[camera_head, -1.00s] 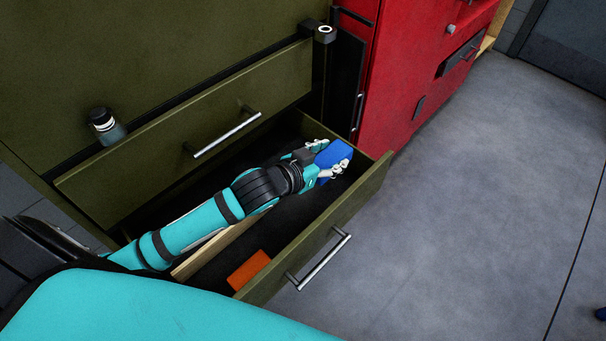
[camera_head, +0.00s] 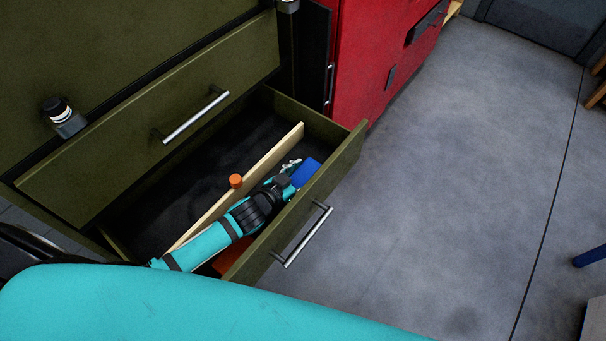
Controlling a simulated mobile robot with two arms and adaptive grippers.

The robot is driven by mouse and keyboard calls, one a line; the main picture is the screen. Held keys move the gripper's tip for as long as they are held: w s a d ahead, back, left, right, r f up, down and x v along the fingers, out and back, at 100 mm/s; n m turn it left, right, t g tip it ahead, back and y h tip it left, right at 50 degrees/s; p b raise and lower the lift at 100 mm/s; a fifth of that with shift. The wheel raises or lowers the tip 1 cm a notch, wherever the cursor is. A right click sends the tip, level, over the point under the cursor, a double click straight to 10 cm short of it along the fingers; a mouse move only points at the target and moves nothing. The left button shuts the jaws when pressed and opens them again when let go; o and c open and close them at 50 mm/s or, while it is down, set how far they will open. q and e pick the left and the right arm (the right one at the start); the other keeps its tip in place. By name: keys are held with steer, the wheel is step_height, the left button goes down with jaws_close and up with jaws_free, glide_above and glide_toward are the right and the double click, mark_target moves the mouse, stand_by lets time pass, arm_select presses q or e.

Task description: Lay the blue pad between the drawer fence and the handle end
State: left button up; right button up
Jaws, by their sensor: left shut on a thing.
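The blue pad (camera_head: 307,171) is at the right end of the open lower drawer, between the pale wooden fence (camera_head: 268,161) and the drawer's handle end (camera_head: 343,178). My left gripper (camera_head: 292,170) is shut on the pad. My forearm lies along the strip between the fence and the drawer front. The pad's underside is hidden, so I cannot tell whether it touches the drawer floor. My right gripper is not in view.
An orange block (camera_head: 232,261) is partly hidden under my arm in the same strip. A small orange cylinder (camera_head: 236,181) shows beside the fence. The dark drawer floor (camera_head: 190,190) behind the fence is mostly clear. The upper drawer (camera_head: 150,130) overhangs the back.

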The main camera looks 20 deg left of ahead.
arm_select(q)
steer(key=shift+f+b, duration=0.35)
steer(key=shift+f, duration=0.25)
steer(key=o, duration=1.1)
steer(key=shift+o, duration=0.2)
steer(key=shift+r, duration=0.3)
steer(key=p+v, duration=0.1)
steer(key=v, duration=1.1)
steer(key=shift+w+r, duration=0.1)
steer(key=shift+r, duration=0.2)
steer(key=shift+r, duration=0.1)
